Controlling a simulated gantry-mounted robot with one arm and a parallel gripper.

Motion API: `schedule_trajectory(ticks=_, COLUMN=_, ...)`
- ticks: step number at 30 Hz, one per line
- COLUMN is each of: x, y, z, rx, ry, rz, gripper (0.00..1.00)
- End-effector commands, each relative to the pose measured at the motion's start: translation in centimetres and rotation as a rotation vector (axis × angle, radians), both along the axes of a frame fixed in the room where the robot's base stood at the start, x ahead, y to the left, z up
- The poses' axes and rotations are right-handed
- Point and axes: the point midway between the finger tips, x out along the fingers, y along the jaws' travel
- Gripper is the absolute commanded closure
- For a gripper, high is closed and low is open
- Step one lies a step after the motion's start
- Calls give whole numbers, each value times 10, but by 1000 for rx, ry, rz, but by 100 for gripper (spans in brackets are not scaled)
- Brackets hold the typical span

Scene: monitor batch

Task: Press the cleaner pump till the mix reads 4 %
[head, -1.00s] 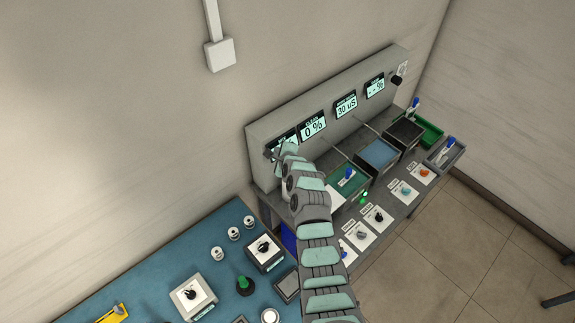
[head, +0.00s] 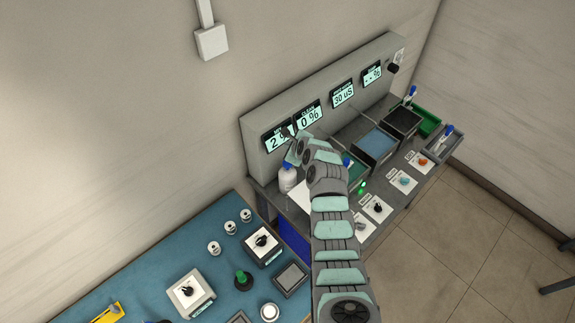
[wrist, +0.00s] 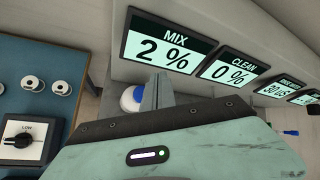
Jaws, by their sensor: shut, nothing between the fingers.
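The MIX display (wrist: 163,49) reads 2 % in the wrist view. It also shows on the panel in the head view (head: 278,142). A white bottle (head: 287,179) stands below it at the left end of the grey bench, its top partly hidden by my gripper. In the wrist view a white and blue round part (wrist: 130,98), apparently the bottle's pump top, shows just left of my fingers. My gripper (wrist: 160,88) is shut and empty, close beside that part. I cannot tell whether they touch. In the head view my gripper (head: 293,150) is above the bottle.
The CLEAN display (head: 308,116) reads 0 %, and another display (head: 343,95) reads 30 uS. Trays (head: 376,149) and labelled knobs (head: 378,208) fill the bench to the right. A blue table (head: 150,265) with several fittings and knob boxes lies to the left.

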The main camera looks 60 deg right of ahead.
Motion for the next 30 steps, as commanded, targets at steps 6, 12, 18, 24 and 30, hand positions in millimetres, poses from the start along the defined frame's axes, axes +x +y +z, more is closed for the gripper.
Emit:
schedule_trajectory(ticks=6, x=0, y=0, z=-39, rx=0, ry=0, rz=0, gripper=100)
schedule_trajectory(ticks=12, x=0, y=1, z=-60, rx=3, ry=3, rz=1, gripper=100)
schedule_trajectory(ticks=18, x=0, y=0, z=-67, rx=0, ry=2, rz=1, gripper=100)
schedule_trajectory(ticks=24, x=0, y=0, z=-67, rx=-1, ry=0, rz=1, gripper=100)
schedule_trajectory(ticks=30, x=0, y=0, z=-67, rx=-1, ry=0, rz=1, gripper=100)
